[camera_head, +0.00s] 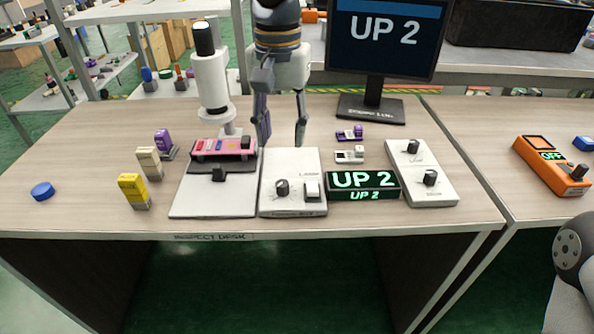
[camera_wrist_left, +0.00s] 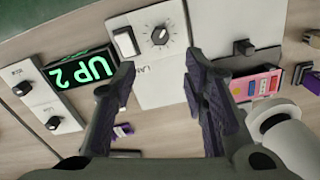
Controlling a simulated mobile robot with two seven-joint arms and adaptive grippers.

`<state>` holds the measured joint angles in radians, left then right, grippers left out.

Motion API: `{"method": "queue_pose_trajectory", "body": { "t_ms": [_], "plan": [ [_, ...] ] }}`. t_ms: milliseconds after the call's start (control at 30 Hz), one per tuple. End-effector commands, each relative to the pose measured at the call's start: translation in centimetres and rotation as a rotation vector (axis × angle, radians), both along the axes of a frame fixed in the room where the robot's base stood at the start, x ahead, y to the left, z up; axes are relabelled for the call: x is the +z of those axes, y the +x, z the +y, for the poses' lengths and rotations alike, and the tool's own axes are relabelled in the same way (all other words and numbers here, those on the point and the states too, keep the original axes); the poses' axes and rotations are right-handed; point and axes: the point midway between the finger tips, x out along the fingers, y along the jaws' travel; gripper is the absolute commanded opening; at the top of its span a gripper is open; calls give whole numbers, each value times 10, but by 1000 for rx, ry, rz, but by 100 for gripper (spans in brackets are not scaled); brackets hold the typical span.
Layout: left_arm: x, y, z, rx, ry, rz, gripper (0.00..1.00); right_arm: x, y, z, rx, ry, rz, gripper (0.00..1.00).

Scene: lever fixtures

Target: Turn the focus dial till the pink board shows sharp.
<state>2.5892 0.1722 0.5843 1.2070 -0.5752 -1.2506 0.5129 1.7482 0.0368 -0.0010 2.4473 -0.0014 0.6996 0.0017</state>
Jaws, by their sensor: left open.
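The pink board (camera_head: 222,147) lies on the stage under the white microscope (camera_head: 212,80); the wrist view also shows it (camera_wrist_left: 258,84). My left gripper (camera_head: 281,138) is open and empty, pointing down over the far end of the white lamp box (camera_head: 291,162). That box carries a black dial (camera_head: 283,187), seen ahead of the fingers in the wrist view (camera_wrist_left: 160,35), and a white switch. A white panel at right has two black knobs (camera_head: 413,147) (camera_head: 431,177). I cannot read which knob is for focus. The monitor (camera_head: 384,36) and display block (camera_head: 362,186) read "UP 2". My right gripper is out of view.
Yellow (camera_head: 133,190) and beige (camera_head: 149,163) blocks and a blue disc (camera_head: 42,191) stand at left. Small purple and white pieces (camera_head: 349,134) lie behind the display block. An orange box (camera_head: 552,165) reads "OFF" on the right table. The desk's front edge is clear.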

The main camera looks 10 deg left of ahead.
Motion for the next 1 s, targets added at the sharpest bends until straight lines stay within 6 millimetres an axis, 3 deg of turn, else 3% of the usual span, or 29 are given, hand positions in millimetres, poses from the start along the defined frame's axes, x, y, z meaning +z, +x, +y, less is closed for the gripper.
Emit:
{"method": "queue_pose_trajectory", "body": {
  "t_ms": [200,400,767,967,1000],
  "plan": [
    [-59,-2,-1,-2,-2,8,40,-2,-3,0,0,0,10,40],
    [-97,-1,0,-3,-2,4,40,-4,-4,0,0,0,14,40],
    [-107,-1,-1,-3,-2,0,40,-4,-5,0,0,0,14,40],
    [-107,-1,-1,-3,-2,1,0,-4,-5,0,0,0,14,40],
    [-107,-1,-1,-3,-2,1,0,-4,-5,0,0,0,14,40]
  ]
}}
